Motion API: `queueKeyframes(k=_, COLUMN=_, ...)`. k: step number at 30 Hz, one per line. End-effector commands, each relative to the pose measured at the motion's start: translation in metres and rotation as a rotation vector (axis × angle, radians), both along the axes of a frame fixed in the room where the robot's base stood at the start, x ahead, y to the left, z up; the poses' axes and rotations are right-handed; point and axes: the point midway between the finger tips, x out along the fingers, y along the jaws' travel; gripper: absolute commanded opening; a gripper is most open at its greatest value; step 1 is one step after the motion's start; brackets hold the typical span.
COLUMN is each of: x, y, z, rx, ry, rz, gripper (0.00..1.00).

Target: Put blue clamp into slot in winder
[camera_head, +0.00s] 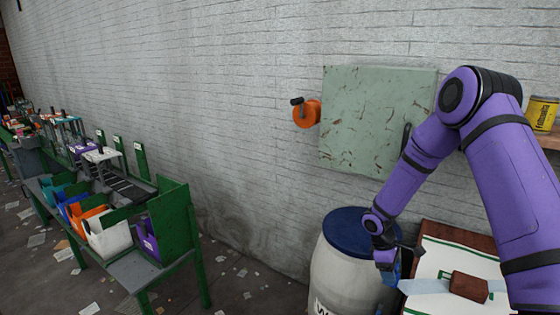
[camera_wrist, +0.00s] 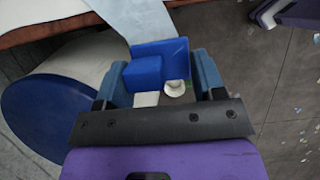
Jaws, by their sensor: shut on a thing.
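My gripper (camera_head: 388,268) is at the lower right of the head view, between a blue-lidded barrel and a table. In the wrist view its two blue-grey fingers (camera_wrist: 161,76) are shut on the blue clamp (camera_wrist: 147,70), a blue block with a flat blue plate behind it. Small white parts show beside the clamp. In the head view the clamp is only a small blue patch and hard to tell from the fingertips. An orange device with a dark crank handle (camera_head: 307,114), perhaps the winder, is on the wall left of a green panel. No slot can be made out.
The barrel (camera_head: 349,224) stands close to my gripper; its lid shows in the wrist view (camera_wrist: 40,112). The table at right bears a pale strip and brown block (camera_head: 469,287). A green panel (camera_head: 375,118) is on the wall. Green benches with colored bins (camera_head: 108,240) stand left.

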Motion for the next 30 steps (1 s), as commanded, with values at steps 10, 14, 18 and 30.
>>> queueKeyframes(k=10, x=-0.001, y=0.009, z=0.038, rx=0.007, ry=-0.008, rz=-0.156, gripper=0.4)
queueKeyframes(k=14, x=0.0, y=0.022, z=0.034, rx=0.011, ry=-0.017, rz=-0.353, gripper=0.4)
queueKeyframes(k=18, x=0.001, y=0.037, z=0.029, rx=0.011, ry=-0.017, rz=-0.588, gripper=0.4)
queueKeyframes(k=30, x=0.006, y=0.064, z=0.023, rx=-0.001, ry=-0.001, rz=-0.952, gripper=0.4)
